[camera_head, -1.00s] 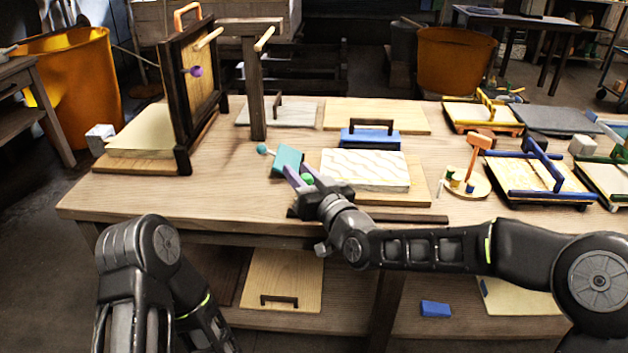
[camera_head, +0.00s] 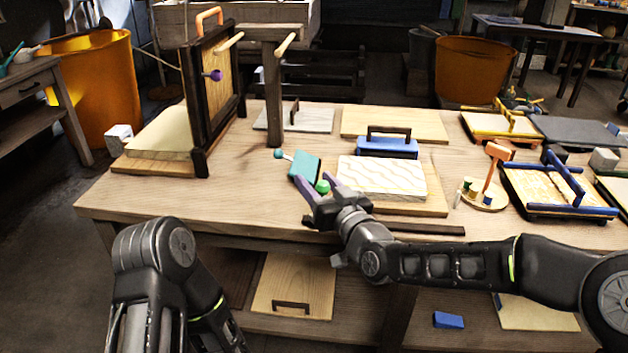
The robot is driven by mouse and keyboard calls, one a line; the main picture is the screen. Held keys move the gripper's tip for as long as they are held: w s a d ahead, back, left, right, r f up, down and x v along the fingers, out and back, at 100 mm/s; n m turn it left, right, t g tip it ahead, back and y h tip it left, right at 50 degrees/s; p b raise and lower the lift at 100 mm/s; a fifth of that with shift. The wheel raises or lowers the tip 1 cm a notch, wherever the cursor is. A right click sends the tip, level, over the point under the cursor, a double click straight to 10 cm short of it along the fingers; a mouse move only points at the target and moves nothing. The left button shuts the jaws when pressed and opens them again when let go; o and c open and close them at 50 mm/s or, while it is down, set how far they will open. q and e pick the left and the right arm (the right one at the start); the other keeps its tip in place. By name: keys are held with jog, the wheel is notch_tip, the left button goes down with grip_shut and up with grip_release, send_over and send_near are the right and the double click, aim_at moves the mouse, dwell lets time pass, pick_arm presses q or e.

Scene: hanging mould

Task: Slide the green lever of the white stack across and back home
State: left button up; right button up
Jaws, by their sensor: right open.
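The white stack (camera_head: 384,176) is a pale slab with a wavy pattern on a wooden board, near the table's front edge. A green knob (camera_head: 323,186), which looks like the end of its green lever, sits just left of the stack. The lever's shaft is not clearly visible. My right gripper (camera_head: 317,181) is open, with its purple fingers on either side of the green knob. I cannot tell whether they touch it. My left arm is folded at the lower left, and its gripper is out of view.
A teal block (camera_head: 305,166) with a teal ball lies tilted just behind the right fingers. A blue block with a dark handle (camera_head: 387,147) stands behind the stack. A dark upright frame (camera_head: 202,100) stands at left. A small orange-topped stand (camera_head: 488,191) is at right.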

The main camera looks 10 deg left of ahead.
aim_at(324, 192)
jog(key=v, duration=0.6)
jog(key=shift+s+d, duration=0.15)
jog(key=shift+s, duration=0.15)
